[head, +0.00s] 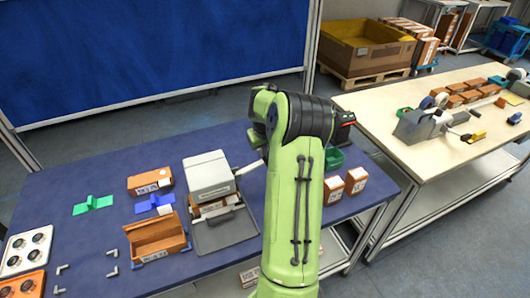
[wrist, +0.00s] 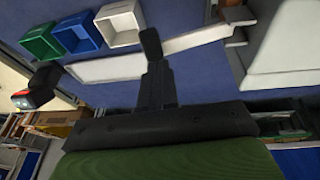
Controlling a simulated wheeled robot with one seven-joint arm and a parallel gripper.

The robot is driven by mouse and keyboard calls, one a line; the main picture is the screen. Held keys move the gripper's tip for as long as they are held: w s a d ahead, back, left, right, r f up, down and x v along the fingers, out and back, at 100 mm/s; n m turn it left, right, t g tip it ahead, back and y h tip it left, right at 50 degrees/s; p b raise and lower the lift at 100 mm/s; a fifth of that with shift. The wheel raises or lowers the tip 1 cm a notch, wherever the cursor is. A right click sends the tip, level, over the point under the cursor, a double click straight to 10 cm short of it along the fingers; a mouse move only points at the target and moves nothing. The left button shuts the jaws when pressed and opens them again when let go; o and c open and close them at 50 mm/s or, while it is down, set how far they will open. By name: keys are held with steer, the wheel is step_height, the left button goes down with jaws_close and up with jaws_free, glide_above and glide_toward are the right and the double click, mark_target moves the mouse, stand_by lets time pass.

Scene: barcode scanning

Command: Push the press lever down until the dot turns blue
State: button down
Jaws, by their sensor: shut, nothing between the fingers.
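The grey-white press (head: 210,176) stands on the blue table, just left of my arm in the head view. Its pale lever (head: 249,168) sticks out to the right and runs behind my arm. In the wrist view the press body (wrist: 288,50) is at the right edge, and the long white lever (wrist: 200,40) slants across the picture. My gripper (wrist: 151,45) is shut and empty, its fingers overlapping the lever's middle; I cannot tell whether they touch it. In the head view my arm hides the gripper. I cannot make out the dot.
An open orange box (head: 152,247), small cartons (head: 333,189) and a green bin (head: 334,158) are on the table. Green (wrist: 40,42), blue (wrist: 80,33) and white (wrist: 118,24) bins show in the wrist view. A second table (head: 420,158) stands at right.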

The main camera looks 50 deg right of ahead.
steer(key=shift+s+d+f, duration=0.15)
steer(key=shift+d+f, duration=0.05)
steer(key=shift+f, duration=0.5)
